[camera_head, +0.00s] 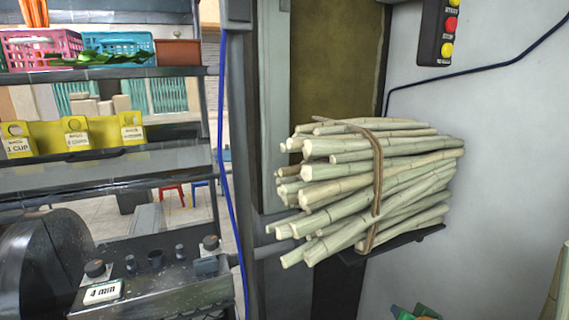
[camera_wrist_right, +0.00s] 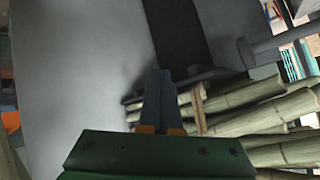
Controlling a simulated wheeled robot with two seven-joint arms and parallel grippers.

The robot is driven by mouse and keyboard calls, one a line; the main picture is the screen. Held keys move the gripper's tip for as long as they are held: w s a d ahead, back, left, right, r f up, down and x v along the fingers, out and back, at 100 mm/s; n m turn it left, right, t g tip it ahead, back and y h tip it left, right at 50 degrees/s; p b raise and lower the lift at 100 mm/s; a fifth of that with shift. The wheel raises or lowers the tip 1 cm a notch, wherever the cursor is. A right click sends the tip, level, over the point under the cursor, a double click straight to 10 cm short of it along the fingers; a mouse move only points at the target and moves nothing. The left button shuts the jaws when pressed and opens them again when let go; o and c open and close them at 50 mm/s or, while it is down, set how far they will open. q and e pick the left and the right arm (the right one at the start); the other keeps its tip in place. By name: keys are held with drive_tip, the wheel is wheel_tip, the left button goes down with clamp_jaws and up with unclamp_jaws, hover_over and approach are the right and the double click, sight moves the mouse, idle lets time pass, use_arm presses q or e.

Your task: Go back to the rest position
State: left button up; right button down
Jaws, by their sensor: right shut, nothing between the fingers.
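My right gripper (camera_wrist_right: 160,85) is in the right wrist view, with a green body, blue-grey fingers and orange parts at their base. Its fingers are together, with nothing between them. In the head view only a small green and yellow part of my right gripper (camera_head: 415,312) shows at the bottom edge, below and apart from the cane bundle. My left gripper is in neither view. The tied bundle of pale sugarcane stalks (camera_head: 370,170) lies on a dark wall bracket (camera_head: 425,233); the stalks also show at the right of the right wrist view (camera_wrist_right: 265,120).
A button box (camera_head: 437,35) hangs on the grey wall. The wall area right of the bundle is bare.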

drive_tip(key=s+a+f+n+g+y, duration=0.1)
drive_tip(key=s+a+f+n+g, duration=0.25)
drive_tip(key=s+f, duration=0.65)
drive_tip(key=s+a+f+n+g+y, duration=0.1)
drive_tip(key=s+a+f+n+g, duration=0.35)
drive_tip(key=s, duration=0.95)
wheel_tip(320, 180, down, 20)
drive_tip(key=s+d, duration=0.2)
drive_tip(key=s, duration=0.1)
drive_tip(key=s+d+f+n+g, duration=0.1)
drive_tip(key=s+f, duration=0.7)
drive_tip(key=s, duration=0.3)
drive_tip(key=shift+d+f+g, duration=0.25)
drive_tip(key=shift+f+g, duration=0.05)
drive_tip(key=shift+f, duration=0.1)
drive_tip(key=shift+s, duration=0.15)
